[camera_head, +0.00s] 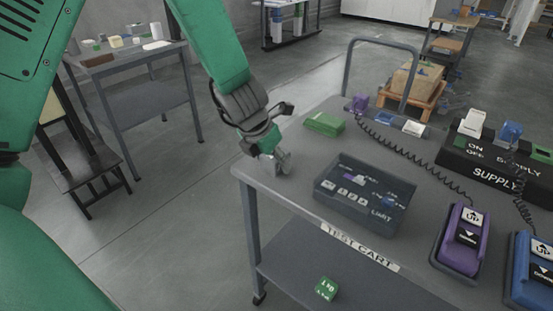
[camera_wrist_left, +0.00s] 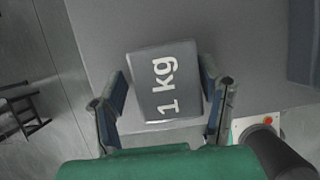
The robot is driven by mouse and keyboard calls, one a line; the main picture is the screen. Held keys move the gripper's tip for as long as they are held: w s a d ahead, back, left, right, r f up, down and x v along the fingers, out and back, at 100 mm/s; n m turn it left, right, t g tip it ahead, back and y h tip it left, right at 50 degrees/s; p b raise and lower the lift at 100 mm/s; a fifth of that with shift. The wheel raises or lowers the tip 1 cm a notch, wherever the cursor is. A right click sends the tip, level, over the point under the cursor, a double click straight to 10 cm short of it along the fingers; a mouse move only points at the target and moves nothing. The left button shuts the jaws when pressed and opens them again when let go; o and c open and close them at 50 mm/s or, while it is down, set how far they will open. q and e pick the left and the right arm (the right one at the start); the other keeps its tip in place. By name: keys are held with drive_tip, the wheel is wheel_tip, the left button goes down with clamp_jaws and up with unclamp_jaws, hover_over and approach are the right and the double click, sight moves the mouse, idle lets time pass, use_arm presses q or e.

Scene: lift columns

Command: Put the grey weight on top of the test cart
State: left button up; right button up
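The grey weight, marked "1 kg" (camera_wrist_left: 165,82), lies between the two fingers of my left gripper (camera_wrist_left: 165,92) in the left wrist view. Both finger pads meet its sides, so the gripper looks shut on it. The weight (camera_head: 284,161) shows there as a small grey piece, partly hidden by the fingers. I cannot tell whether its underside touches the cart top. My right gripper is not in view.
On the cart top are a green block (camera_head: 324,124), a dark "LIMIT" tray (camera_head: 365,205), a black supply box (camera_head: 495,165), and purple (camera_head: 461,240) and blue pendants (camera_head: 530,270) with coiled cords. A green cube (camera_head: 326,288) sits on the lower shelf. A grey side table (camera_head: 140,100) stands left.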

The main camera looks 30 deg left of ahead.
use_arm(q)
drive_tip(key=shift+a, duration=0.1)
drive_tip(key=shift+d+r, duration=0.15)
drive_tip(key=shift+d, duration=0.6)
drive_tip(key=shift+d+r, duration=0.1)
drive_tip(key=shift+r, duration=0.1)
drive_tip(key=p+v, duration=0.1)
drive_tip(key=v, duration=0.1)
drive_tip(key=a+p+v, duration=0.1)
drive_tip(key=v, duration=0.2)
drive_tip(key=p+v, duration=0.1)
drive_tip(key=v, duration=0.1)
drive_tip(key=shift+s+a+r, duration=0.1)
drive_tip(key=shift+a+r, duration=0.2)
drive_tip(key=s+a+f+m+g+y+p, duration=0.2)
drive_tip(key=s+f+m+g+y, duration=0.1)
drive_tip(key=s+f+m, duration=1.35)
drive_tip(key=s+d+f+m+h, duration=0.1)
drive_tip(key=s+d+f+m, duration=0.2)
drive_tip(key=m, duration=0.6)
drive_tip(key=s+d+f+m+g+h, duration=0.1)
drive_tip(key=s+d+f+m, duration=0.3)
drive_tip(key=s+m, duration=0.3)
drive_tip(key=m, duration=0.3)
drive_tip(key=shift+d+f+h, duration=0.15)
drive_tip(key=shift+f+h, duration=0.15)
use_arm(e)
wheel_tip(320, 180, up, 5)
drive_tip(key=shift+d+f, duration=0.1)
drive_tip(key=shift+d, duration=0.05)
